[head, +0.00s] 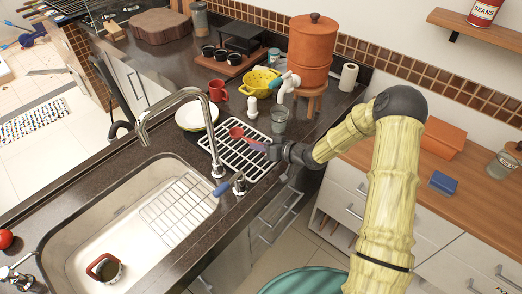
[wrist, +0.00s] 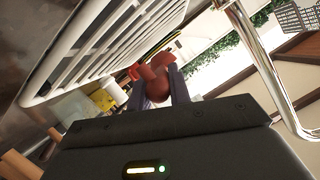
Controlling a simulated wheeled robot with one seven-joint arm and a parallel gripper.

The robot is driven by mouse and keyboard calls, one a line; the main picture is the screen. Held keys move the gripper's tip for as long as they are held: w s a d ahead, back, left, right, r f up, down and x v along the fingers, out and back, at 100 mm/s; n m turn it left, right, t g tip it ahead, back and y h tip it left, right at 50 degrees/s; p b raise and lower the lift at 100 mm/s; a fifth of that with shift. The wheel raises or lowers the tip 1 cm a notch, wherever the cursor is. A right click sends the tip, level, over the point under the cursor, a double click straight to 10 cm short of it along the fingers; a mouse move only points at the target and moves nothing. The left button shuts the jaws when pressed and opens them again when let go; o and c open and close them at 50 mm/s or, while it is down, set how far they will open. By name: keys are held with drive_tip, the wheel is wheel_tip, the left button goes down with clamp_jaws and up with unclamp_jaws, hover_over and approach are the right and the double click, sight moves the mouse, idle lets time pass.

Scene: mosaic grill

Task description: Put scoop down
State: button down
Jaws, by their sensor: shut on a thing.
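The red scoop (head: 237,132) is held above the white drying rack (head: 236,166) on the dark counter. In the wrist view the scoop (wrist: 150,72) sits between the two fingers, and part of it is hidden by them. My gripper (head: 262,148) is shut on the scoop, at the rack's right side. In the wrist view the gripper (wrist: 155,88) points along the white rack (wrist: 85,58), which fills the upper left. I cannot tell whether the scoop touches the rack.
A glass (head: 279,119) stands close behind the gripper. A white plate (head: 196,117), red mug (head: 217,91) and yellow colander (head: 258,83) are nearby. The faucet (head: 214,135) rises left of the rack, above the sink (head: 75,248). An orange water filter (head: 311,48) stands behind.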

drive_tip(key=shift+d+f, duration=0.1)
drive_tip(key=shift+f, duration=1.1)
drive_tip(key=shift+f, duration=0.1)
drive_tip(key=shift+f, duration=0.15)
drive_tip(key=c, duration=1.3)
unclamp_jaws()
drive_tip(key=shift+w, duration=0.1)
